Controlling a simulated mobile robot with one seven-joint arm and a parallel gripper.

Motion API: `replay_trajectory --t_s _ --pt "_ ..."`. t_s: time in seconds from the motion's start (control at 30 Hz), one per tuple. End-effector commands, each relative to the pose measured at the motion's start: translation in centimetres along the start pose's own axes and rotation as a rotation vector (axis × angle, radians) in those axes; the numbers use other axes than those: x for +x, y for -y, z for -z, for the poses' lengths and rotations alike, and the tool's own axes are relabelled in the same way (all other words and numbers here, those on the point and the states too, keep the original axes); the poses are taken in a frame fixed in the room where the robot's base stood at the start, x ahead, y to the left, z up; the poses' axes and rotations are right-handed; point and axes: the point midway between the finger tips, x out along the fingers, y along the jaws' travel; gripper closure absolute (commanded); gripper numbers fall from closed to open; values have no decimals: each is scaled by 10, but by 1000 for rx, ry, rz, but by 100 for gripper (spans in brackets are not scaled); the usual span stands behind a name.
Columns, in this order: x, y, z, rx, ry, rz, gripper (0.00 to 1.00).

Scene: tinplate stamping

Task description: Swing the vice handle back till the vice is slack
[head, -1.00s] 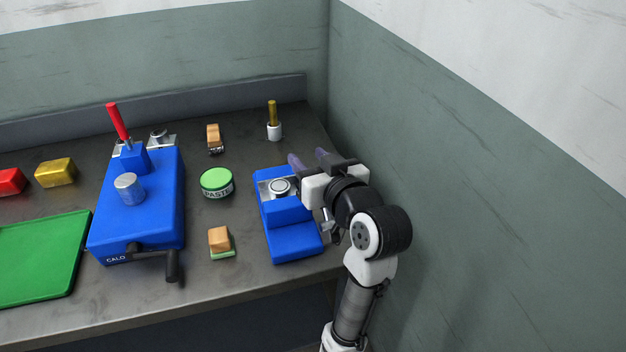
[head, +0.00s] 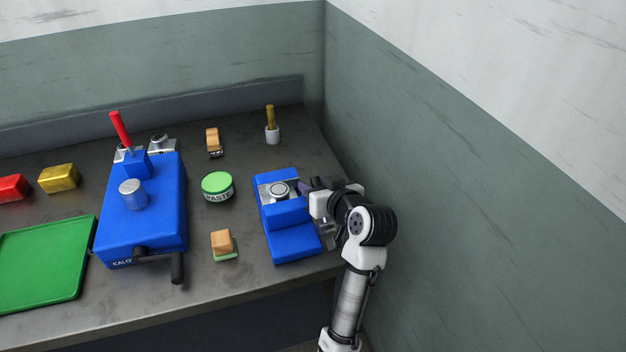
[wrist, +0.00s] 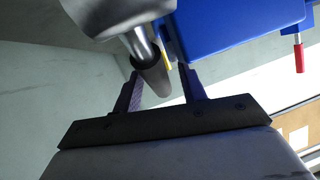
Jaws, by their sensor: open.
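The blue vice (head: 292,243) stands at the right end of the bench, with a round metal piece (head: 279,189) at its top. My gripper (head: 322,186) is at the vice's right side, partly hiding it. In the wrist view the vice's blue body (wrist: 235,28) fills the top right. The vice handle (wrist: 153,78), a metal rod with a dark grip, reaches down from a thick metal cylinder (wrist: 115,12). My open fingers (wrist: 160,76) stand on either side of the dark grip, with a gap showing at the right finger. Contact at the left finger is unclear.
A blue press (head: 155,220) with a red lever (head: 120,130) stands left of the vice. Between them are a green-lidded paste tin (head: 217,185) and a wooden-topped block (head: 222,241). The wall (head: 430,200) rises close on the right.

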Motion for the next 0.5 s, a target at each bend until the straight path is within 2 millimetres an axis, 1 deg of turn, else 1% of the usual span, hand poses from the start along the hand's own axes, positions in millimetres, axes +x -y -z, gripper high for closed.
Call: replay_trajectory --t_s 0.03,0.1,0.2,0.5 --pt "6 1 1 1 2 3 59" --pt "13 1 1 0 0 3 59" --pt "19 0 0 -1 0 1 59" --pt "21 0 0 -1 -1 0 59"
